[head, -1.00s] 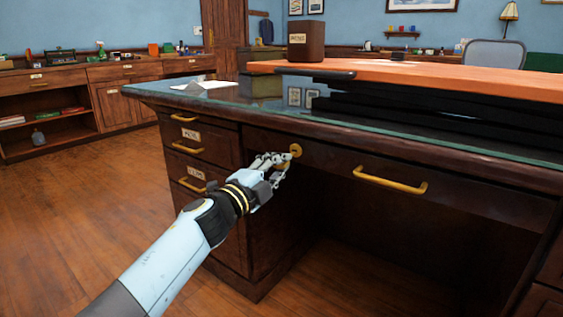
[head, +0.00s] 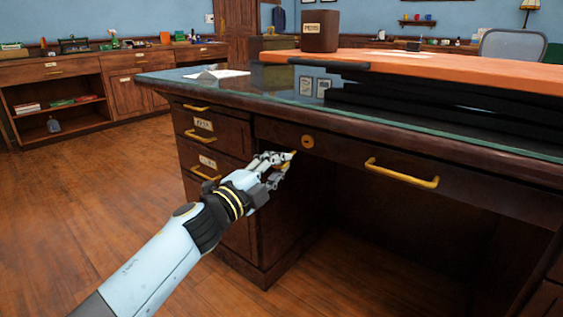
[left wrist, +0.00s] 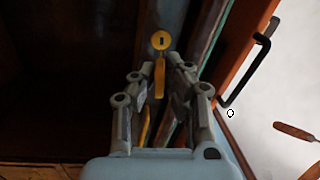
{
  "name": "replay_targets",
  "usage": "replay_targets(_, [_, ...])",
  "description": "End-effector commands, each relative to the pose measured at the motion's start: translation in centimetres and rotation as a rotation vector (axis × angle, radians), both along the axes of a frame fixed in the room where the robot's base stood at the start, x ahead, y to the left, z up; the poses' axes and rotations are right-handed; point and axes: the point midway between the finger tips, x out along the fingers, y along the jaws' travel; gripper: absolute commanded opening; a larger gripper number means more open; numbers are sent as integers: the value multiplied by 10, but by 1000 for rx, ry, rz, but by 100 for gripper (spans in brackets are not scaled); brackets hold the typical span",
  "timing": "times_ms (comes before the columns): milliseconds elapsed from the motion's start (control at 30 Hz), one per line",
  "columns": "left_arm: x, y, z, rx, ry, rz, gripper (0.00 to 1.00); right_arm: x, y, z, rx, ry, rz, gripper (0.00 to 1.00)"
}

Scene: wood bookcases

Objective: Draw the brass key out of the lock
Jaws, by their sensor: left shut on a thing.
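The brass key (left wrist: 159,78) is between the fingers of my left gripper (head: 282,164), which is shut on it. In the head view only a small brass part of the key (head: 291,155) shows at the fingertips. The round brass lock plate (head: 307,141) is on the front of the desk's wide drawer. In the left wrist view the plate (left wrist: 161,40) shows a dark, empty keyhole just beyond the key. In the head view a small gap lies between key and plate, with the gripper below and left of the lock. My right gripper is not in view.
A brass drawer handle (head: 401,174) is right of the lock. Labelled drawers (head: 211,132) stand to the left. The desk top (head: 262,84) overhangs the drawer fronts. The wood floor (head: 90,215) in front of the desk is clear at the left.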

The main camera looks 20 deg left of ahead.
Motion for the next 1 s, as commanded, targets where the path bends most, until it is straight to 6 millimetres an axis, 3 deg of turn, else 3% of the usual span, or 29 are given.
replay_targets(1000, [-36, 12, -4, 0, -1, -1, 0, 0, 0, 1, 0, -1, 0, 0])
